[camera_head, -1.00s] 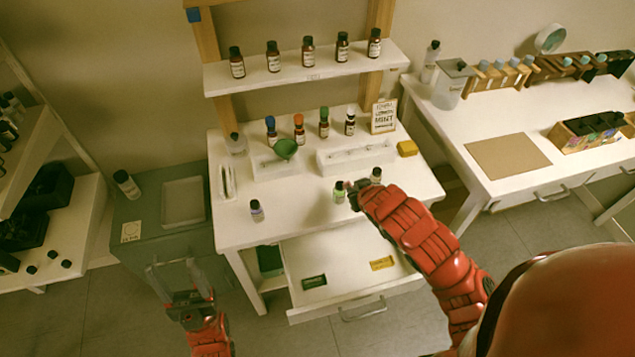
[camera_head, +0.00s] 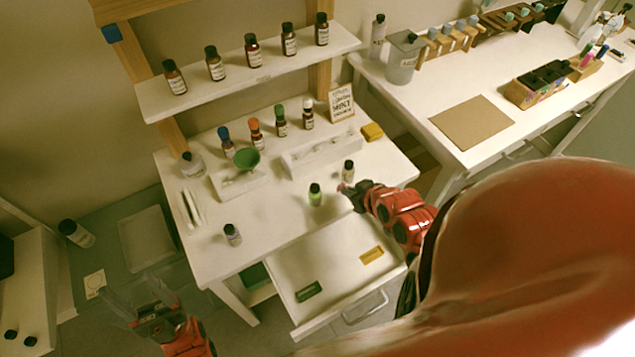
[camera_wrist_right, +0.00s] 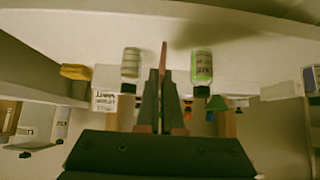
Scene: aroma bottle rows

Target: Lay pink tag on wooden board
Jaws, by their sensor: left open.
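The wooden board (camera_head: 472,123) is a flat brown rectangle lying bare on the right-hand white table in the head view. My right gripper (camera_head: 347,189) is at the front of the middle table, beside the green-labelled bottle (camera_head: 315,194) and a pale-labelled bottle (camera_head: 348,171). In the right wrist view its fingers are shut on a thin pinkish strip, the pink tag (camera_wrist_right: 163,54), seen nearly edge-on between the two bottles.
An open drawer (camera_head: 330,270) juts from the middle table, holding a green and a yellow tag. Several dark bottles stand on the shelf (camera_head: 250,75) and behind a green funnel (camera_head: 246,158). A box of dark items (camera_head: 545,85) and a lidded jar (camera_head: 403,60) flank the board. Space around the board is clear.

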